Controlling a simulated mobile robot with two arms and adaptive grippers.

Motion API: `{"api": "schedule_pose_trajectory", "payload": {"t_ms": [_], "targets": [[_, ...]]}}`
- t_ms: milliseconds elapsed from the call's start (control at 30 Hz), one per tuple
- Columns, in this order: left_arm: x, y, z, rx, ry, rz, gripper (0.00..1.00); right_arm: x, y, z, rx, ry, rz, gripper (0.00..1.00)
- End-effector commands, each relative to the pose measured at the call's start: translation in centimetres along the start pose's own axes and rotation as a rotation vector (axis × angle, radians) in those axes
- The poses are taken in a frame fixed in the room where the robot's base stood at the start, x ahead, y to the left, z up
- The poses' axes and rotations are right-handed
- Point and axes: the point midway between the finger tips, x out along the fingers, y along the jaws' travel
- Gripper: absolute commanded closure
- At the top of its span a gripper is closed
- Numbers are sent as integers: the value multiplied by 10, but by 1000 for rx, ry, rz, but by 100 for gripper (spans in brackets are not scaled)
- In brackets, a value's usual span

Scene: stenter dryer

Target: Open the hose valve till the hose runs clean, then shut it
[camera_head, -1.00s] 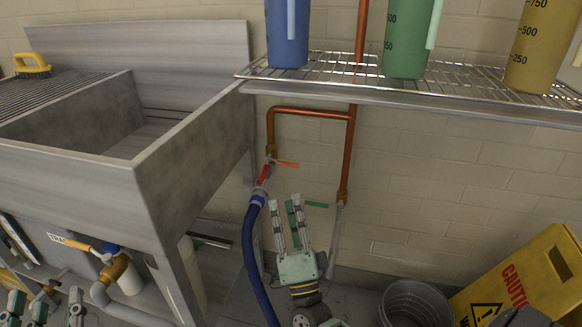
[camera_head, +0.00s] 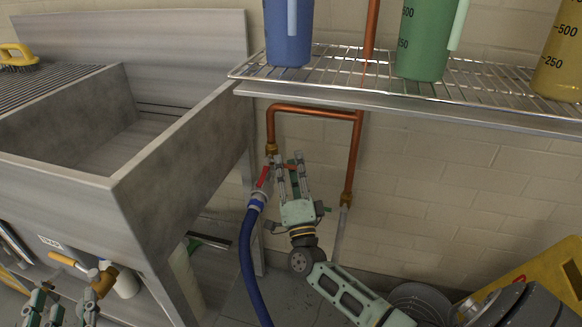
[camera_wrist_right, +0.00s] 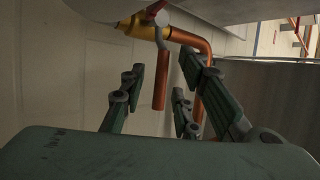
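The hose valve, with a red part (camera_head: 263,177), joins the blue hose (camera_head: 247,240) to the copper pipe below the wire shelf. Its orange lever (camera_head: 297,162) is partly hidden behind my right gripper (camera_head: 290,162). That gripper is open at the lever, fingers pointing up. In the right wrist view, an orange-brown bar (camera_wrist_right: 160,82), seemingly the lever, hangs between the spread fingers of my right gripper (camera_wrist_right: 168,88); I cannot tell whether they touch. A brass fitting (camera_wrist_right: 138,27) shows above. My left gripper (camera_head: 62,300) is open at lower left. The hose's outlet and any water are out of view.
A steel sink (camera_head: 95,195) fills the left. The wire shelf (camera_head: 350,75) with blue, green and yellow jugs hangs over the valve. Another copper pipe (camera_head: 351,160) runs down to the right. A brass valve (camera_head: 103,280) sits under the sink. A yellow sign (camera_head: 555,265) stands right.

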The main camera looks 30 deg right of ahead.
Motion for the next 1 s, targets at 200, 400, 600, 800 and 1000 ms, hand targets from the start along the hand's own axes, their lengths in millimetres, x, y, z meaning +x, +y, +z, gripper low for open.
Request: {"api": "schedule_pose_trajectory", "payload": {"t_ms": [200, 400, 600, 800, 1000], "targets": [[0, 0, 0, 0, 1, 0, 60, 0, 0, 0, -1, 0, 0, 85], [0, 0, -1, 0, 2, 0, 60, 0, 0, 0, -1, 0, 0, 100], [0, 0, -1, 0, 2, 0, 60, -1, 0, 0, -2, -1, 1, 100], [0, 0, -1, -1, 3, 0, 60, -1, 1, 0, -2, -1, 1, 100], [0, 0, 0, 0, -7, 0, 60, 2, 1, 0, -9, -5, 4, 100]]}}
